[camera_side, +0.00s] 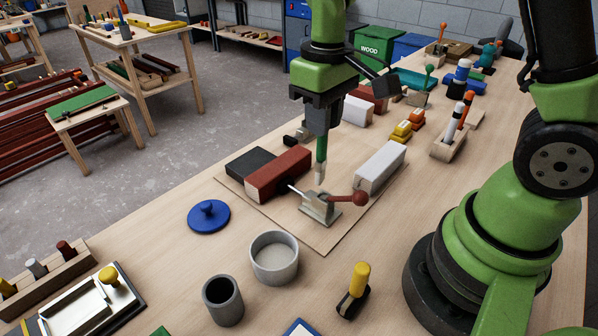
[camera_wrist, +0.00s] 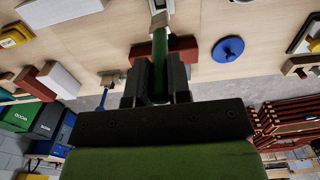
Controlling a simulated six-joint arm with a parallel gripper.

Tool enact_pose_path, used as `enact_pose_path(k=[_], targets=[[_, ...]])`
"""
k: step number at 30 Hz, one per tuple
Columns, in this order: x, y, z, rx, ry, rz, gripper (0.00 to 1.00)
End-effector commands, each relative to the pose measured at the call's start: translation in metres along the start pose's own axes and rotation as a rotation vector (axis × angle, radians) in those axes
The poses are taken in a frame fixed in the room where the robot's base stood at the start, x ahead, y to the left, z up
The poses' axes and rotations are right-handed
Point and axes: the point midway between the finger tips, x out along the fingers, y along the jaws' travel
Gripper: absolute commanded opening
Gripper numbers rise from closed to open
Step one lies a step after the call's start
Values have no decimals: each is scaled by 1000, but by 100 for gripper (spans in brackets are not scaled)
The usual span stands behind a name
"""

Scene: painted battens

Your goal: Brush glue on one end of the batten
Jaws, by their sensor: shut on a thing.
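My gripper (camera_side: 322,128) is shut on the green handle of a brush (camera_side: 321,150), which points down with its pale bristles lowest. The handle also shows between the jaws in the wrist view (camera_wrist: 160,66). The red-brown batten (camera_side: 278,174) lies on a thin board, just left of the brush in the side view. A toggle clamp (camera_side: 320,208) with a red knob stands at its front. The bristles appear just behind the clamp, near the batten's right end; I cannot tell whether they touch anything. A grey round pot (camera_side: 274,258) with pale contents stands in front, open.
A black block (camera_side: 249,163) lies behind the batten and a white block (camera_side: 381,166) to the right. A blue lid (camera_side: 208,216) lies left of the pot. Bare table lies around the pot.

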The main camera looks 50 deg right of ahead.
Motion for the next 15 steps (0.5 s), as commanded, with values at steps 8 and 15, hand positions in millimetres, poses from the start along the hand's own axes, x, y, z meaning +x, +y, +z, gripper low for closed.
enact_pose_path(k=[8,15], targets=[[-9,24,-32,-7,0,5,0],[-30,58,-81,-12,-6,10,0]])
